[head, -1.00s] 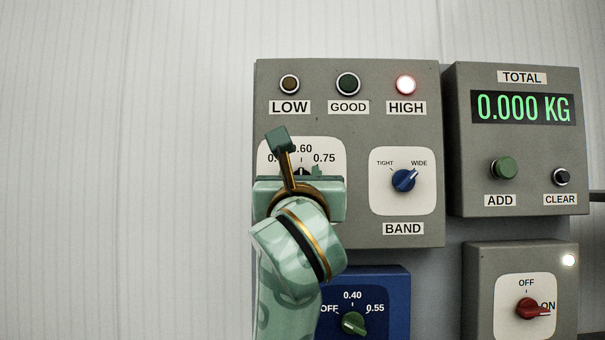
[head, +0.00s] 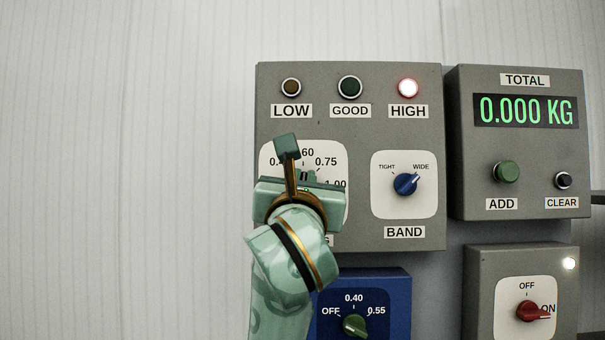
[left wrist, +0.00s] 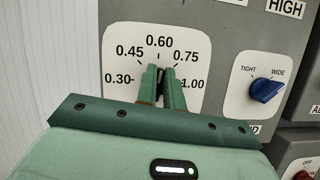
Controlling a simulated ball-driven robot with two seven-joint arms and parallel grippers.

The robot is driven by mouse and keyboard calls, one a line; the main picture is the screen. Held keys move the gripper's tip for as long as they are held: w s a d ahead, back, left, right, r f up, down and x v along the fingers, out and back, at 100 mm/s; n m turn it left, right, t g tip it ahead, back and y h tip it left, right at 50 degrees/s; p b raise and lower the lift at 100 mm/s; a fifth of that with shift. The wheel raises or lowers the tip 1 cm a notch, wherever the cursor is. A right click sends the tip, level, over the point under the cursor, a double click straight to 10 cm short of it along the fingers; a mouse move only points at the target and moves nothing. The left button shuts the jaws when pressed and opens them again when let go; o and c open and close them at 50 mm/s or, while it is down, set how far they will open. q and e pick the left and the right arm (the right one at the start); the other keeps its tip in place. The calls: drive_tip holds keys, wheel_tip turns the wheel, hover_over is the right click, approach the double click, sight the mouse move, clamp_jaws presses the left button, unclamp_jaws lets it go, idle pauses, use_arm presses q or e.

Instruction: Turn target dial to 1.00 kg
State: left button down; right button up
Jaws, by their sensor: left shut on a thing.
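The target dial's white scale plate (left wrist: 119,42) shows 0.30, 0.45, 0.60, 0.75 and 1.00 in the left wrist view. In the head view the plate (head: 338,148) is partly covered by my left arm. My left gripper (left wrist: 162,75) is shut on the dial's knob at the middle of the plate. The fingers hide nearly all of the knob, so its exact setting cannot be read. The gripper also shows in the head view (head: 305,178). My right gripper is in neither view.
The HIGH lamp (head: 408,88) is lit red; LOW (head: 291,87) and GOOD (head: 349,87) are dark. The blue BAND knob (head: 405,184) points to WIDE, right of the dial. The TOTAL display (head: 525,110) reads 0.000 KG. A blue box with a green knob (head: 354,325) sits below.

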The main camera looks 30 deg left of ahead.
use_arm(q)
drive_tip(key=shift+w+d+f+m+g+h+p, duration=0.1)
drive_tip(key=shift+m+g+h+p, duration=0.2)
drive_tip(key=shift+m+h+p, duration=2.2)
drive_tip(key=shift+d+f+m+g+h+p, duration=0.15)
drive_tip(key=shift+m+g+p, duration=0.15)
drive_tip(key=shift+m+p, duration=4.45)
drive_tip(key=shift+w+f+m+g+h+p, duration=0.1)
drive_tip(key=shift+m+g+h+p, duration=0.2)
drive_tip(key=shift+m+h+p, duration=2.2)
drive_tip(key=m+y+p, duration=0.1)
drive_tip(key=y+p, duration=0.1)
drive_tip(key=p, duration=0.1)
drive_tip(key=c, duration=1.5)
unclamp_jaws()
